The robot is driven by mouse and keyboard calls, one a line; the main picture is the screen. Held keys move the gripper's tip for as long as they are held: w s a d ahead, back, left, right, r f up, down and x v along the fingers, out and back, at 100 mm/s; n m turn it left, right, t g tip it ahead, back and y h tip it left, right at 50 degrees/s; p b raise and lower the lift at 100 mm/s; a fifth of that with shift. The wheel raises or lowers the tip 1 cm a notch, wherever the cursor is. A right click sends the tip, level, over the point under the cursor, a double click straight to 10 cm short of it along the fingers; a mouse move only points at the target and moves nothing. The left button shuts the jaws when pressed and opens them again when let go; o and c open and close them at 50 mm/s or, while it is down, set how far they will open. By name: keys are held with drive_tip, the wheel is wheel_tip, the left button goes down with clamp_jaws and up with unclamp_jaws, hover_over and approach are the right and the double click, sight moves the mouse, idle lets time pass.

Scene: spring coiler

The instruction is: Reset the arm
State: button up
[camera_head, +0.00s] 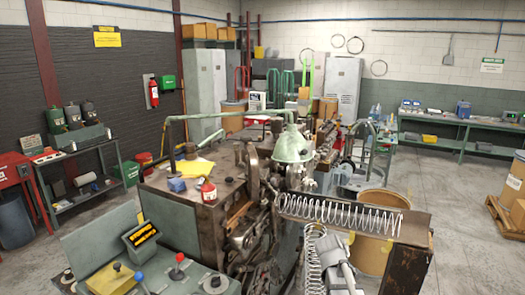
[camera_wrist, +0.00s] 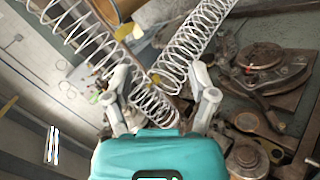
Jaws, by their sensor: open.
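My gripper (camera_wrist: 160,92) is open in the wrist view, its two grey fingers apart. Coils of a wire spring (camera_wrist: 152,106) show between the fingers, and I cannot tell whether they touch. In the head view my gripper (camera_head: 322,238) is at the lower right, close to a hanging spring (camera_head: 312,265) and just below a long spring (camera_head: 340,212) lying along a dark ledge. Two stretches of spring also run up and away in the wrist view. The fingertips are small and partly hidden in the head view.
The coiling machine (camera_head: 215,205) with its green lamp (camera_head: 293,146) stands left of my gripper. A brown drum (camera_head: 375,250) stands right behind it, and a rusty post (camera_head: 408,262) to the right. Open floor (camera_head: 465,215) lies farther right.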

drive_tip(key=s+a+f+m+g+y+b, duration=0.2)
drive_tip(key=s+a+f, duration=0.3)
drive_tip(key=s, duration=0.5)
drive_tip(key=s+a+f+m+g+y+b, duration=0.2)
drive_tip(key=s+a+f+m+g+y, duration=0.1)
drive_tip(key=s, duration=0.7)
drive_tip(key=shift+a+f+m+g, duration=0.9)
drive_tip(key=shift+a+f+g, duration=0.15)
drive_tip(key=shift+f, duration=0.3)
idle(0.6)
